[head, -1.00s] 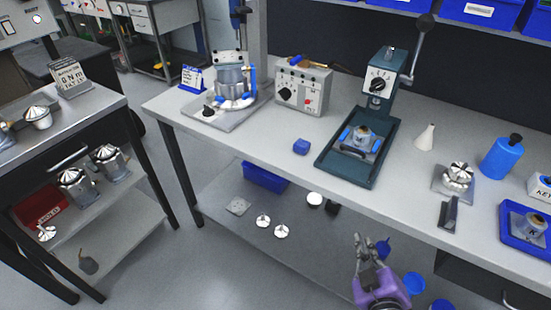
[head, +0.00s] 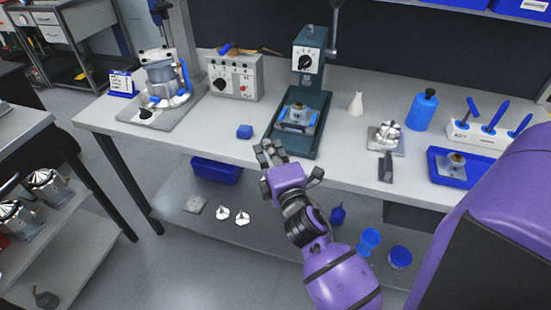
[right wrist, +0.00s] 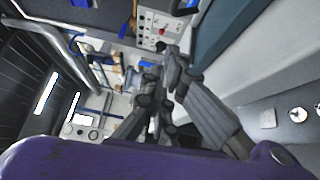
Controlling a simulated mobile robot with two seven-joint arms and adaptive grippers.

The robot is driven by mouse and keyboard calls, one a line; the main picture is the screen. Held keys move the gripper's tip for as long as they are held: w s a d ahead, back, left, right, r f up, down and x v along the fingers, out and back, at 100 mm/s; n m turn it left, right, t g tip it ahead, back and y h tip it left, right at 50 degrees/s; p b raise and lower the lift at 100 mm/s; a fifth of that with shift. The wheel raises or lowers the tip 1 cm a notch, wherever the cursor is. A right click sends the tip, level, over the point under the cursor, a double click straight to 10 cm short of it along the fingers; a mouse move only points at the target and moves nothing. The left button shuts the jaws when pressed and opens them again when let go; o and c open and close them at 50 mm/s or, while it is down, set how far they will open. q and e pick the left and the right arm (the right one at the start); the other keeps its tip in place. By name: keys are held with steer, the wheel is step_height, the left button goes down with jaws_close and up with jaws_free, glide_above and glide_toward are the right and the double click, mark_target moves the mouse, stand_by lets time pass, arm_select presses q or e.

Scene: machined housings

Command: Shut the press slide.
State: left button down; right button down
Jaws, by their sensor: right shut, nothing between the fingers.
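The dark teal press (head: 289,145) stands on the bench, with a dialled head and a lever at its upper right. On its base sits the slide (head: 296,128), a small carriage with blue parts, bearing a metal housing (head: 298,113) below the head. How far out the slide stands is hard to tell. My right gripper (head: 268,150) is shut and empty at the bench's front edge, just in front and left of the press base, apart from the slide. Its closed fingers also show in the right wrist view (right wrist: 170,72). My left gripper is not in view.
A white cone (head: 356,104), a blue bottle (head: 423,111) and a blue tray (head: 438,171) are to the right. A shelf runs below the bench.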

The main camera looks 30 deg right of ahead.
steer(key=w+d, duration=0.2)
steer(key=w, duration=0.1)
steer(key=shift+w+d+r+p, duration=0.15)
steer(key=shift+d+p, duration=0.2)
steer(key=shift+w+d, duration=0.25)
steer(key=shift+d, duration=0.2)
steer(key=shift+w+d, duration=0.1)
